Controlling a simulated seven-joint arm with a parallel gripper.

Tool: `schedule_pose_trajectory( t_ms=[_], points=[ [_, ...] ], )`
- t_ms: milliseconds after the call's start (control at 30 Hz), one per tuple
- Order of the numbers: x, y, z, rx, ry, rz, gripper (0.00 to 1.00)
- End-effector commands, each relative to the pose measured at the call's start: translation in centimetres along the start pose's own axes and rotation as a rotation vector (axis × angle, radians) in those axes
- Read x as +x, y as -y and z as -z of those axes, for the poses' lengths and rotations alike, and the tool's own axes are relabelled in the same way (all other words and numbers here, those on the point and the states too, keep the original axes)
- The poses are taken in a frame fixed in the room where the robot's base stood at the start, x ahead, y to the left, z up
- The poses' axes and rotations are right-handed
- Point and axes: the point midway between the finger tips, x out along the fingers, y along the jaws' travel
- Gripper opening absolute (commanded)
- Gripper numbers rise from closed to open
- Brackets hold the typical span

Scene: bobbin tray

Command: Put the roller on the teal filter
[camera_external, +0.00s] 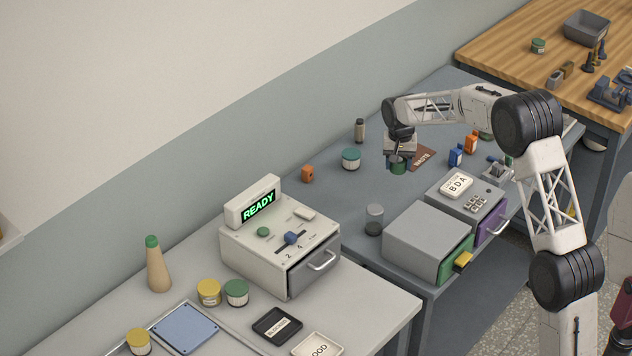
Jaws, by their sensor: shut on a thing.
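My gripper (398,162) points down over the grey-blue bench. It is shut on a small dark green round piece (398,167), which the fingers partly cover. I cannot tell for sure whether this piece is the roller, or whether its underside touches the bench. A pale round jar-like thing with a teal-green top (351,158) stands upright just left of my gripper, apart from it; it may be the teal filter. Its top looks bare.
A brown card (424,158) and blue and orange small boxes (456,155) are to the right. A glass-like cylinder (374,219) and a grey cabinet (427,240) stand in front.

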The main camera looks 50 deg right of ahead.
Motion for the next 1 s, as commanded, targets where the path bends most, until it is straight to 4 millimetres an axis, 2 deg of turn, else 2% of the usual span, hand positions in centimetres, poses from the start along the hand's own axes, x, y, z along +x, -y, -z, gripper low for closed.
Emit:
schedule_pose_trajectory(
  t_ms=[100, 400, 600, 1000],
  points=[
    [0.0, 1.8, 0.3, -0.021, 0.0, 0.0, 0.27],
    [0.0, 5.0, 0.7, -0.06, -0.001, 0.001, 0.27],
    [-0.1, 5.9, 0.8, -0.071, -0.001, 0.001, 0.27],
    [0.0, 6.0, 0.8, -0.072, -0.001, 0.001, 0.27]
  ],
)
